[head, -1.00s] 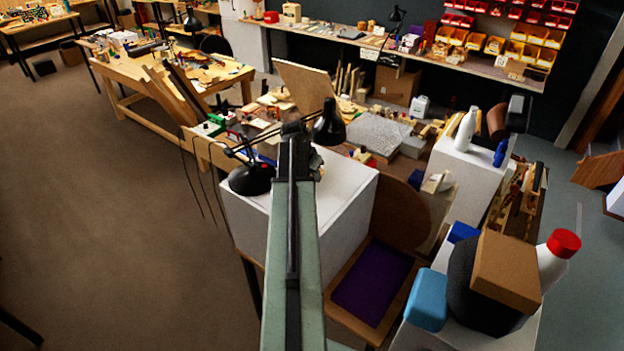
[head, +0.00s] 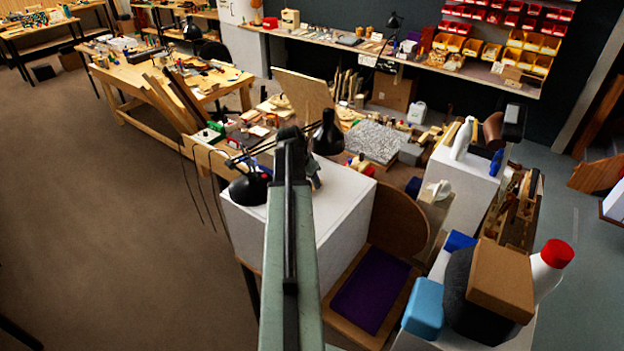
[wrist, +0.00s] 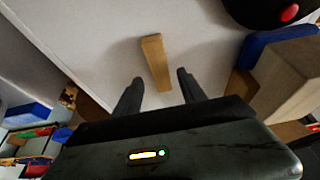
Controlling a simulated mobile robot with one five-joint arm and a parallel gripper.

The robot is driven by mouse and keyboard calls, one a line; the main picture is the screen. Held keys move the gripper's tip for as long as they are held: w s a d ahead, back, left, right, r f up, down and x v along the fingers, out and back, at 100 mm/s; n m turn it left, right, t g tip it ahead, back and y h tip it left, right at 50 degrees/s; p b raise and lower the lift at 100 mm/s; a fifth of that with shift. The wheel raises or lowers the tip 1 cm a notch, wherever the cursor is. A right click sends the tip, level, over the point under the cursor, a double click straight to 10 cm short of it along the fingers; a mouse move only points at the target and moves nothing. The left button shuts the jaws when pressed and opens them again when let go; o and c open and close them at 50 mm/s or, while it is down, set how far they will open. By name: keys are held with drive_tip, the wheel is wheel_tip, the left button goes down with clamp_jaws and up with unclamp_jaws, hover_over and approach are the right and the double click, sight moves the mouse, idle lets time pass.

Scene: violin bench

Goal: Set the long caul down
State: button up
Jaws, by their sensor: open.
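The long caul is a narrow light-wood strip (wrist: 155,60) in the wrist view. It appears to lie on the white top of a box-like stand (wrist: 100,50), with faint shadow around it. My gripper (wrist: 160,77) is open, one dark finger on each side of the caul's near end. Gaps show between the caul and both fingers. In the head view my gripper (head: 313,178) is over the white stand (head: 345,205), mostly hidden behind my arm. I cannot make out the caul there.
A black desk lamp base (head: 249,188) with a red button stands left on the stand; it shows at upper right in the wrist view (wrist: 265,8). A wooden block (wrist: 290,80) and blue item (wrist: 265,45) are close right. The bench behind is cluttered.

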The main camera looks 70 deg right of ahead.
drive_tip(key=p+v, duration=0.3)
drive_tip(key=v, duration=0.1)
drive_tip(key=shift+a+r, duration=0.1)
drive_tip(key=shift+r, duration=0.2)
drive_tip(key=shift+f, duration=0.1)
